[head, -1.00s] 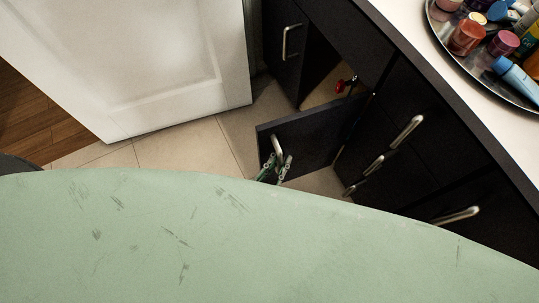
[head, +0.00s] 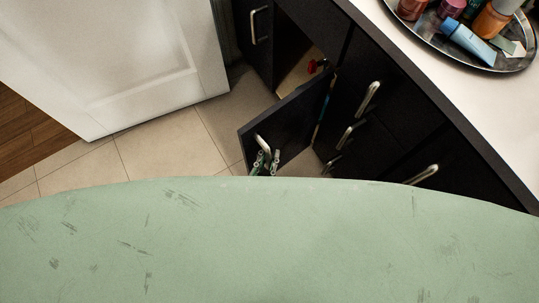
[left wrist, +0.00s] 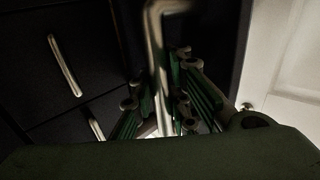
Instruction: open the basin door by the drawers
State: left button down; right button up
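The dark basin door (head: 290,122) by the drawers stands well open, swung out from its hinge side next to the drawers. Its metal handle (head: 262,143) is on the outer face near the free edge. My left gripper (head: 264,162) is at this handle, with one green finger on each side. The left wrist view shows the handle bar (left wrist: 157,60) running between the fingers of the left gripper (left wrist: 161,85), which look closed in around it; the exact contact is dark. My right gripper is in neither current view.
Drawers with metal handles (head: 368,97) lie to the right of the door. A white door (head: 130,60) stands at the left. A tray (head: 510,64) with several cosmetics is on the counter. Tiled floor (head: 170,143) is clear between the white door and the cabinet.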

pick_arm(q)
jog(key=c, duration=2.1)
grip_release()
jog(key=shift+s+a+f, duration=0.25)
jog(key=shift+s+a, duration=0.05)
jog(key=o, duration=0.4)
jog(key=shift+r, duration=0.2)
jog(key=shift+o, duration=0.2)
jog(key=shift+d, duration=0.1)
jog(key=v, duration=1.1)
jog(key=shift+s, duration=0.4)
